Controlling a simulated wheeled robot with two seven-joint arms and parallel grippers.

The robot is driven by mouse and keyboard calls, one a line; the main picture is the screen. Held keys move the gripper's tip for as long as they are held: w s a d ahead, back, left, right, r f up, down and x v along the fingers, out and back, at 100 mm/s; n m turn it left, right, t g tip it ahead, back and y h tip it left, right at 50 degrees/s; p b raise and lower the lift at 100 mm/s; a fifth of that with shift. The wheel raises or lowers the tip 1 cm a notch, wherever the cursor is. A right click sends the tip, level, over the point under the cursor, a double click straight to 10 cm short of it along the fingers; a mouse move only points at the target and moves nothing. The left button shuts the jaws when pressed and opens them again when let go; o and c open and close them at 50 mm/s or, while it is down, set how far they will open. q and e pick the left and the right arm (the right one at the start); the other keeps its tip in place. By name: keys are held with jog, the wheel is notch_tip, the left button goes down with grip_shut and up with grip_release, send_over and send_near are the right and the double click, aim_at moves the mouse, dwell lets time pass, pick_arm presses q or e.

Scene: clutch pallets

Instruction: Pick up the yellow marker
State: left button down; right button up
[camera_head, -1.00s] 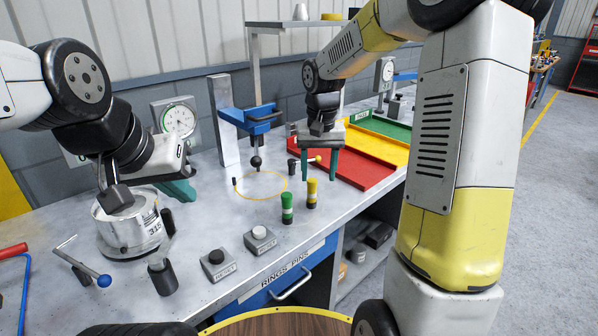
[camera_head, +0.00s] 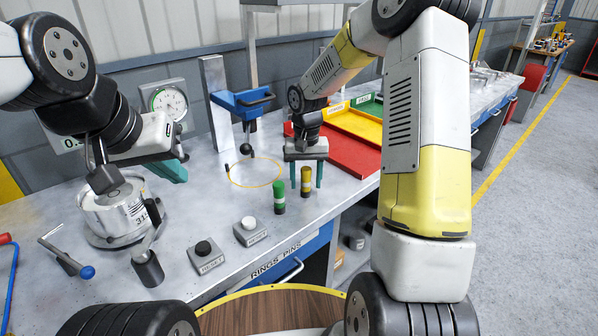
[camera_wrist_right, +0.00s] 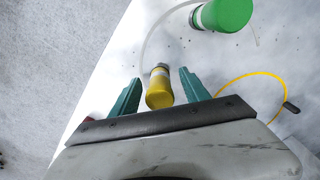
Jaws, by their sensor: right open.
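The yellow marker (camera_head: 306,181) stands upright on the workbench, with a dark base. My right gripper (camera_head: 306,180) is above and around it, with a green finger on each side. In the right wrist view the yellow marker (camera_wrist_right: 160,88) is between the two open fingers of the right gripper (camera_wrist_right: 159,85), with gaps on both sides. My left gripper (camera_head: 178,168) is at the left over the bench, partly hidden, so its opening cannot be made out.
A green marker (camera_head: 279,197) stands just left of the yellow one; it also shows in the right wrist view (camera_wrist_right: 226,12). Red (camera_head: 350,155) and yellow (camera_head: 352,125) trays lie behind. Two button boxes (camera_head: 206,256) (camera_head: 250,232) stand in front. A yellow ring (camera_head: 232,180) is marked on the bench.

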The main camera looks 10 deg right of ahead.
aim_at(306, 168)
grip_shut()
jog(key=shift+r, duration=0.1)
dwell(0.3)
jog(key=shift+r, duration=0.6)
notch_tip(306, 168, up, 2)
jog(key=shift+r, duration=0.1)
jog(key=s+a, duration=0.3)
jog(key=s, duration=0.4)
jog(key=s+a+r, duration=0.1)
jog(key=s+a, duration=0.2)
jog(key=s, duration=0.4)
jog(key=shift+s+a+r, duration=0.2)
jog(key=shift+s+a, duration=0.05)
jog(key=shift+s, duration=0.1)
